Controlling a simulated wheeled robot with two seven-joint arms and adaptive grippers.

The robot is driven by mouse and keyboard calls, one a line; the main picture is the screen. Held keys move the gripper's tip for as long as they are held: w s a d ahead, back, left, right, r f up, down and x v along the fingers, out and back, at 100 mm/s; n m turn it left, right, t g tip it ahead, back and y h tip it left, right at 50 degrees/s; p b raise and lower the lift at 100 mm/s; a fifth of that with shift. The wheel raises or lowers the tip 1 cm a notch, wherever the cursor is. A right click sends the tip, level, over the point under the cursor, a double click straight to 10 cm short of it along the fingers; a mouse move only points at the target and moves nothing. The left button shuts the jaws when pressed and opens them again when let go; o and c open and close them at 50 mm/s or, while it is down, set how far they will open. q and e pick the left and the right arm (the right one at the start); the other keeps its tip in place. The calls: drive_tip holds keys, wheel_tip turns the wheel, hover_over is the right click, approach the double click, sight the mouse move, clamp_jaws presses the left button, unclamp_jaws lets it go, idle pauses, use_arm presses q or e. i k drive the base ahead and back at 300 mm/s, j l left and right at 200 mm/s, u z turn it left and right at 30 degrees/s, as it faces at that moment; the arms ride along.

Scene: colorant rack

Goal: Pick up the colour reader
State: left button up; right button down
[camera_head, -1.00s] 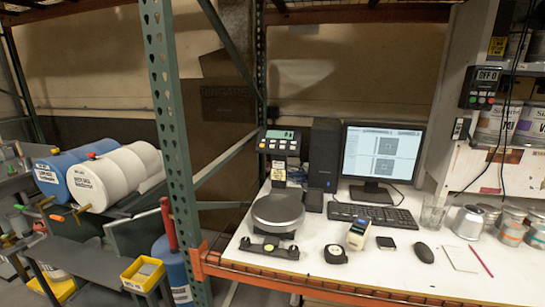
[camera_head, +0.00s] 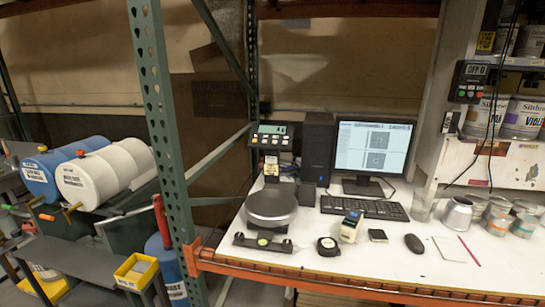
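A small upright handheld device (camera_head: 351,228), white with a dark top and a yellowish front, stands near the front of the white bench (camera_head: 370,268). It looks like the colour reader, though its markings are too small to read. It stands between a round black-and-white gauge or tape measure (camera_head: 328,246) on its left and a small flat black square (camera_head: 377,235) on its right. Nothing covers it. Neither of my grippers shows in the head view.
A scale (camera_head: 271,208), spirit level (camera_head: 263,243), keyboard (camera_head: 364,208), monitor (camera_head: 374,150), mouse (camera_head: 413,243), glass (camera_head: 424,205) and several cans (camera_head: 457,215) share the bench. A green rack post (camera_head: 165,140) and orange beam (camera_head: 350,285) border it. Drums (camera_head: 105,175) lie at left.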

sight(349, 228)
drive_tip(key=i+l+z, duration=0.15)
drive_tip(key=i+l, duration=0.2)
drive_tip(key=i+l+z, duration=0.15)
drive_tip(key=i, duration=0.35)
drive_tip(key=i+l+z, duration=0.15)
drive_tip(key=i+l, duration=0.15)
drive_tip(key=i, duration=0.15)
